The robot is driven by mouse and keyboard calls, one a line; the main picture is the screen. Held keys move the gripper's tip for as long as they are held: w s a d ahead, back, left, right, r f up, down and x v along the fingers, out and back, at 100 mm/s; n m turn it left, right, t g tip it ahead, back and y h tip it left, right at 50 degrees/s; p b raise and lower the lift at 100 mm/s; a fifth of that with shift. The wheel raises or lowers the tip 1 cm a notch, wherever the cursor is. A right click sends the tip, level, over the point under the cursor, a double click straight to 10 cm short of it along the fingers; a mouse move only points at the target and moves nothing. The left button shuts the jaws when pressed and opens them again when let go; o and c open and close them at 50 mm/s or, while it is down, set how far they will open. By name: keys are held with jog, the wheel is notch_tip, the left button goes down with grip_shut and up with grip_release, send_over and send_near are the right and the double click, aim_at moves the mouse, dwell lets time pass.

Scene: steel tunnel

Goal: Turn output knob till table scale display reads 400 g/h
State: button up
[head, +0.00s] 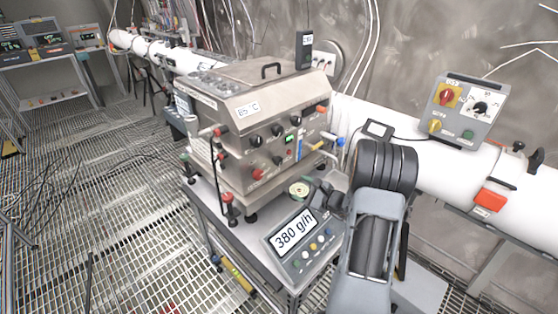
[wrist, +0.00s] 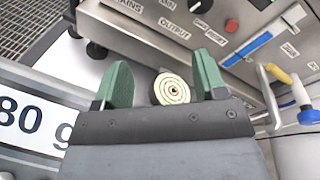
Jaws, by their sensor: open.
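The table scale display (head: 293,232) reads 380 g/h in the head view. Part of its reading also shows at the left of the wrist view (wrist: 32,118). A black knob (wrist: 200,5) sits just above the OUTPUT label (wrist: 174,29) on the steel machine's front, cut by the top edge of the wrist view. My gripper (wrist: 162,82) has its two green fingers spread wide, with nothing held. It is below and in front of the panel, apart from the knob. In the head view it is small and dark beside the machine, behind the scale display.
A round cream disc (wrist: 172,89) shows between my fingers, beyond them. The steel machine (head: 245,110) stands on the table. A white pipe (head: 440,160) runs behind.

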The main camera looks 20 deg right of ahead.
aim_at(280, 162)
jog(key=w+a+r+p, duration=0.1)
jog(key=w, duration=0.3)
jog(key=w+a+t+p, duration=0.1)
jog(key=w, duration=0.4)
jog(key=w+a+r+m+t+h+p, duration=0.1)
jog(key=w+p, duration=0.1)
jog(key=w, duration=0.3)
jog(key=shift+w+a+r, duration=0.1)
jog(key=shift+w+r, duration=0.05)
jog(key=shift+r, duration=0.2)
jog(key=shift+c, duration=0.3)
jog(key=c, duration=0.9)
jog(key=shift+o, duration=0.2)
jog(key=shift+f+m+b, duration=0.25)
jog(key=shift+m+b, duration=0.05)
jog(key=shift+b, duration=0.55)
jog(key=shift+r+m+b, duration=0.1)
jog(key=shift+m+b, duration=0.4)
jog(key=shift+b, duration=0.3)
jog(key=shift+r, duration=0.15)
